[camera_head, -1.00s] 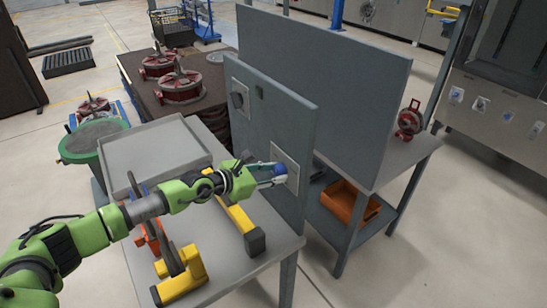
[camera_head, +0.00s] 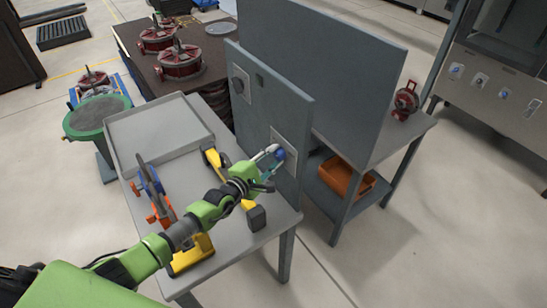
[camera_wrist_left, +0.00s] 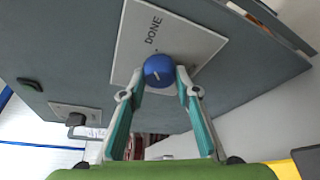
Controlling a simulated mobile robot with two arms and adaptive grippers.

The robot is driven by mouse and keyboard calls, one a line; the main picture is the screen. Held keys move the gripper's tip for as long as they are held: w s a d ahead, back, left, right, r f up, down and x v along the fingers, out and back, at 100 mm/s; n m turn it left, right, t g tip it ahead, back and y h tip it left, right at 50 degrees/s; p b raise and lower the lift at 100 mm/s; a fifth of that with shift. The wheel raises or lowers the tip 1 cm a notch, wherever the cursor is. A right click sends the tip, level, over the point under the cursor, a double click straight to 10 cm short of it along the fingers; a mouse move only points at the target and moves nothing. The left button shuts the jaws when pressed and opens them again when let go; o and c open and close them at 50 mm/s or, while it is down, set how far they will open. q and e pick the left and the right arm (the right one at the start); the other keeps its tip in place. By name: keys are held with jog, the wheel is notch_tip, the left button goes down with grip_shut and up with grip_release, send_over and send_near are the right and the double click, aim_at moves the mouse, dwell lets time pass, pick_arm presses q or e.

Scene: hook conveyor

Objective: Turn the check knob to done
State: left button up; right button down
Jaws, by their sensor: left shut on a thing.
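The check knob is a round blue knob (camera_head: 281,155) on a pale plate (camera_head: 290,142) fixed to the grey upright panel (camera_head: 262,115). In the left wrist view the blue knob (camera_wrist_left: 158,70) shows a small white mark, and the plate (camera_wrist_left: 185,38) reads DONE above it. I cannot tell exactly where the mark points. My left gripper (camera_head: 274,157) is at the panel with its fingers on either side of the knob. In the left wrist view the fingertips (camera_wrist_left: 160,74) touch both sides of it. My right gripper is in neither view.
Below my left arm is a grey table (camera_head: 240,225) with a yellow-and-black tool (camera_head: 192,254), another yellow tool (camera_head: 212,157) and an orange-handled tool (camera_head: 153,185). A second knob (camera_head: 240,84) sits farther along the panel. An orange bin (camera_head: 345,178) is on a shelf behind.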

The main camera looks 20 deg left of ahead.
pick_arm(q)
jog(key=shift+f+m+t+b, duration=0.15)
jog(key=shift+m+t+b, duration=0.45)
jog(key=shift+m, duration=0.3)
jog(key=o, duration=1.1)
jog(key=v, duration=1.2)
jog(key=shift+d+r, duration=0.15)
jog(key=shift+r, duration=0.05)
